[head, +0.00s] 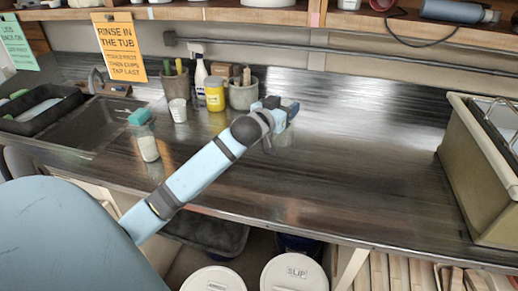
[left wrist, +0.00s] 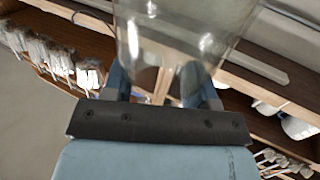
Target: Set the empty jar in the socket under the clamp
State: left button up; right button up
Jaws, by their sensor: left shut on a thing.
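My left gripper (head: 284,112) reaches over the steel counter in the head view. In the left wrist view its two fingers (left wrist: 163,86) are shut on a clear glass jar (left wrist: 180,35). The jar looks empty, and its far end runs out of the top of that view. In the head view the jar is mostly hidden by the gripper and hard to make out against the counter. I cannot make out the socket or the clamp in either view. My right gripper is not in view.
A sink (head: 90,125) is left, a beige tub (head: 467,170) right.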

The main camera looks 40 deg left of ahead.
pick_arm(q)
jog(key=w+a+r, duration=0.2)
jog(key=a+r, duration=0.2)
jog(key=a, duration=0.1)
notch_tip(320, 180, down, 20)
jog(key=shift+s+d+r, duration=0.25)
jog(key=shift+b, duration=0.3)
jog(key=o, duration=1.2)
jog(key=shift+f, duration=0.1)
jog(key=shift+c, duration=0.2)
